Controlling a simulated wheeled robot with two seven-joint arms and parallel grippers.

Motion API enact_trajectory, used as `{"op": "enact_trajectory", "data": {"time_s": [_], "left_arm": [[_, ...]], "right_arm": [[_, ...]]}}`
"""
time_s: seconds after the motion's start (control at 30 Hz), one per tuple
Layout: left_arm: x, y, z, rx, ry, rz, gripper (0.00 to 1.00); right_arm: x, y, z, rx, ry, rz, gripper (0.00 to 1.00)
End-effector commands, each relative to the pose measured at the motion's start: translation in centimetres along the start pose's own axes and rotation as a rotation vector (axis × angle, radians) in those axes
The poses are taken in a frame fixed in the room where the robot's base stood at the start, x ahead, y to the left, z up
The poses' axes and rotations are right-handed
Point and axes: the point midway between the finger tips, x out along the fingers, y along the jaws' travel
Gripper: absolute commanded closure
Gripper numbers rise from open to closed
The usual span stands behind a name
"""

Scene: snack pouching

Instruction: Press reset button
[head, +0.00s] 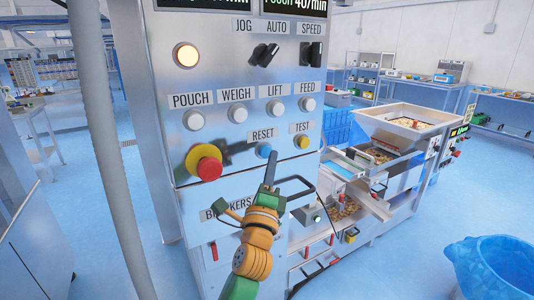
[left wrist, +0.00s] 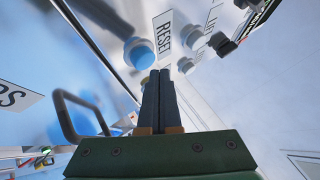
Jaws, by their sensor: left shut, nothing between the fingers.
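The reset button (head: 264,150) is a small round blue button under the RESET label (head: 263,134) on the grey control panel. In the left wrist view the blue button (left wrist: 141,54) lies just beyond and left of the fingertips, beside its label. My left gripper (head: 272,155) is shut and empty, its dark fingers pointing up just right of the button in the head view. The closed fingers also show in the left wrist view (left wrist: 161,75). A small gap shows between tips and button; depth is hard to judge. My right gripper is in neither view.
A red emergency stop (head: 207,167) on a yellow base sits left of the reset button. A yellow TEST button (head: 301,142) is to its right. White buttons (head: 239,114) are above. A black handle (head: 291,184) juts out below right.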

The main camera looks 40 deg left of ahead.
Motion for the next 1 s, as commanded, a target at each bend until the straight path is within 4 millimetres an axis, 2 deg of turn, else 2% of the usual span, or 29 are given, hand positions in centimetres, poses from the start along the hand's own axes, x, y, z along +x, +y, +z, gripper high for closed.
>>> {"op": "enact_trajectory", "data": {"time_s": [1.0], "left_arm": [[0.6, 0.41, 0.44, 0.0, 0.0, 0.0, 1.0]], "right_arm": [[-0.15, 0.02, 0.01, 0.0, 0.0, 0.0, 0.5]]}}
